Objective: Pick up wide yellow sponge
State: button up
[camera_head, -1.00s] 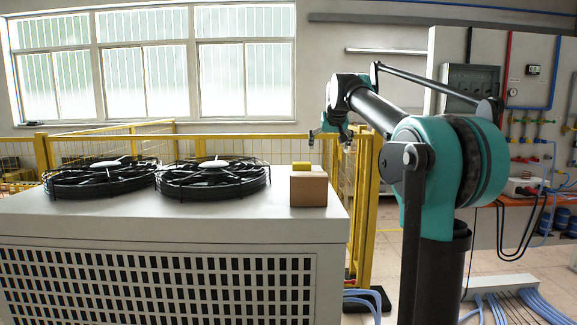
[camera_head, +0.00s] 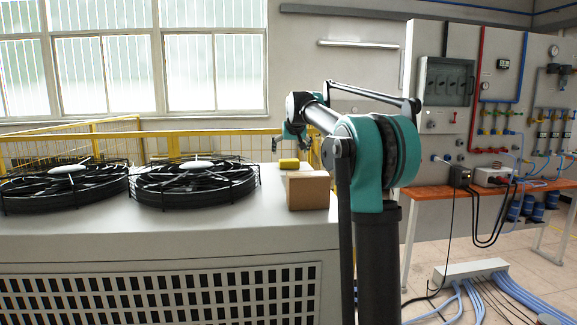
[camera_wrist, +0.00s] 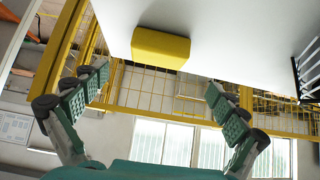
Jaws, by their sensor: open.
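The wide yellow sponge (camera_head: 289,163) lies on the light grey top of the heater unit in the head view, just behind a cardboard box. In the wrist view the sponge (camera_wrist: 160,48) shows whole, near the edge of the pale top, ahead of my fingers and between their lines. My gripper (camera_wrist: 155,90) is open and empty, with its two green padded fingers spread wide and not touching the sponge. In the head view my gripper (camera_head: 291,143) is small, partly hidden by my arm, and near the sponge.
The cardboard box (camera_head: 308,190) stands right in front of the sponge. Two black fans (camera_head: 195,182) sit on the unit to the left. A yellow fence (camera_head: 205,146) runs behind. The unit's top (camera_head: 230,220) is bare in front of the fans.

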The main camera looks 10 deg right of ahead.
aim_at(289, 160)
jog(key=shift+x, duration=3.85)
jog(key=shift+d+f, duration=0.1)
jog(key=shift+d, duration=0.05)
jog(key=shift+c, duration=0.4)
jog(key=c, duration=1)
